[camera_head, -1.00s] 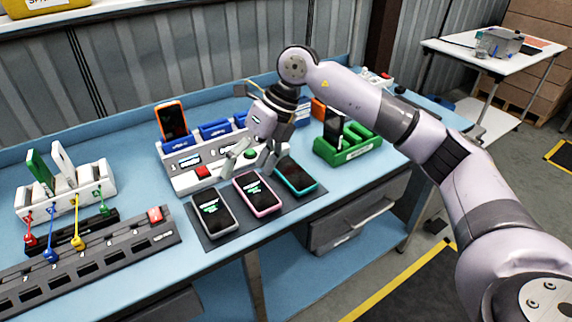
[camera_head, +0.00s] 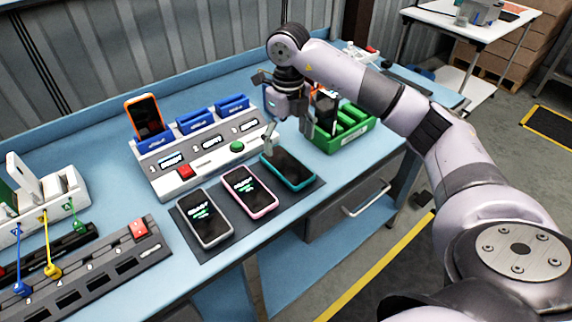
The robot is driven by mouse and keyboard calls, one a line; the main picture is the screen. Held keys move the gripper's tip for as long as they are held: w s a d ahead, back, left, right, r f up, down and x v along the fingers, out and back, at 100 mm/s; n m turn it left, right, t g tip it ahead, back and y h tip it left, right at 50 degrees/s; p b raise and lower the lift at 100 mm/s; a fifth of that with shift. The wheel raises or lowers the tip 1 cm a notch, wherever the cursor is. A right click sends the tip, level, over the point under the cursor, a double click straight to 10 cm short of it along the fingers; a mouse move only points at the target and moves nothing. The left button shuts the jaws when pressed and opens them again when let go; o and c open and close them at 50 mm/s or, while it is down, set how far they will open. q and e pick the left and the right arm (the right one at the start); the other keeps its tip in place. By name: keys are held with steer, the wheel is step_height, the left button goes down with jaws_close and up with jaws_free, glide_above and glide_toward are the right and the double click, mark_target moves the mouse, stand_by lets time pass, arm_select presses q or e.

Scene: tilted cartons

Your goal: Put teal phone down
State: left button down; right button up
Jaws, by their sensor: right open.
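The teal phone (camera_head: 287,169) lies flat, screen up, at the right end of a dark mat (camera_head: 207,250) on the blue bench. A pink phone (camera_head: 249,193) and a grey phone (camera_head: 205,217) lie to its left on the same mat. My right gripper (camera_head: 290,137) is above and behind the teal phone, fingers spread with nothing between them. One finger shows close to the phone's far left edge; I cannot tell whether it touches. My left gripper is out of view.
Behind the mat stands a white test station (camera_head: 170,180) with an orange phone (camera_head: 143,117) in its left slot and blue slots. A green rack (camera_head: 350,138) is right of my gripper. A grey slotted strip (camera_head: 95,268) lies at the left front.

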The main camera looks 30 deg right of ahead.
mark_target(286, 164)
steer(key=shift+s+f, duration=0.15)
steer(key=shift+f, duration=0.4)
steer(key=f, duration=0.1)
steer(key=f+p, duration=0.1)
steer(key=f, duration=0.2)
steer(key=shift+a+f+p, duration=0.2)
steer(key=shift+a+p, duration=0.1)
steer(key=shift+p, duration=0.1)
steer(key=shift+f, duration=0.45)
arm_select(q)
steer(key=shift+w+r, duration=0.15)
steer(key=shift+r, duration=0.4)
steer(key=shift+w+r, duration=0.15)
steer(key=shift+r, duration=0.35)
arm_select(e)
steer(key=shift+c, duration=0.5)
steer(key=c, duration=0.6)
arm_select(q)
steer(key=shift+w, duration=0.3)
arm_select(e)
steer(key=c, duration=0.8)
steer(key=shift+r, duration=0.15)
